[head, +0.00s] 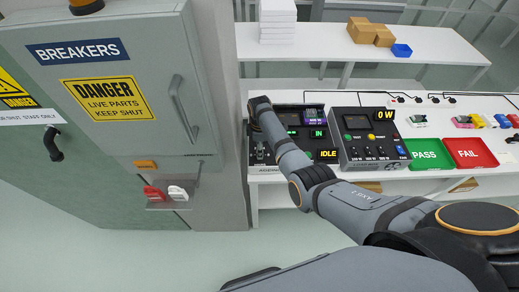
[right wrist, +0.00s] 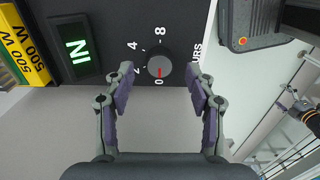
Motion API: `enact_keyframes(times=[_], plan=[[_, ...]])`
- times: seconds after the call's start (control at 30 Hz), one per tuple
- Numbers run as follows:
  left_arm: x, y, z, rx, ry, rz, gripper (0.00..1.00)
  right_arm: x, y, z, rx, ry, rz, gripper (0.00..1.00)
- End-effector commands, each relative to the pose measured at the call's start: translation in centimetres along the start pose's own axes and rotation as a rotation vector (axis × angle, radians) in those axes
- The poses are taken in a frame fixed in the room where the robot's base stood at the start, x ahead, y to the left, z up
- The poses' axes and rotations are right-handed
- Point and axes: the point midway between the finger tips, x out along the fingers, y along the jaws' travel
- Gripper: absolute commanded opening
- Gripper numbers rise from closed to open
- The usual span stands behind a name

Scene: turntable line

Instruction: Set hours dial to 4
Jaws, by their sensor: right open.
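The hours dial (right wrist: 160,59) is a round black knob on a dark panel in the right wrist view. Its red pointer mark faces the 0. The marks 2, 4 and 8 run around its other side, and part of the word HOURS shows to its right. My right gripper (right wrist: 160,72) is open and empty, with one finger on each side of the dial and a gap to the knob on both sides.
A lit green IN display (right wrist: 74,50) and a yellow 500 W block (right wrist: 22,45) lie left of the dial. A grey part with an orange button (right wrist: 243,41) is close on the right. A second panel (head: 360,150) stands beside the first, then green PASS (head: 420,165) and red FAIL (head: 480,163) trays.

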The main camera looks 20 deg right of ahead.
Motion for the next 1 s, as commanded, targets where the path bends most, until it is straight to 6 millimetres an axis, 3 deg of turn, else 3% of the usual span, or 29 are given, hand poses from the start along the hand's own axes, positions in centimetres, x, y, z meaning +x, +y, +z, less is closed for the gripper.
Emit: enact_keyframes(times=[0.17,0.47,0.83,1.0], plan=[[0.2,0.0,0.0,0.000,0.000,0.000,0.92,1.8,0.1,0.0,0.001,0.000,0.001,0.56],[0.2,0.0,0.0,0.000,0.000,0.000,0.92,2.0,0.1,0.0,0.001,0.001,0.003,0.55],[0.2,0.0,0.0,0.000,0.001,-0.001,0.92,2.0,0.1,0.0,0.002,0.001,0.002,0.04],[0.2,-0.1,-0.1,0.000,0.001,-0.001,0.92,2.0,0.1,0.0,0.007,0.000,0.002,0.01]])
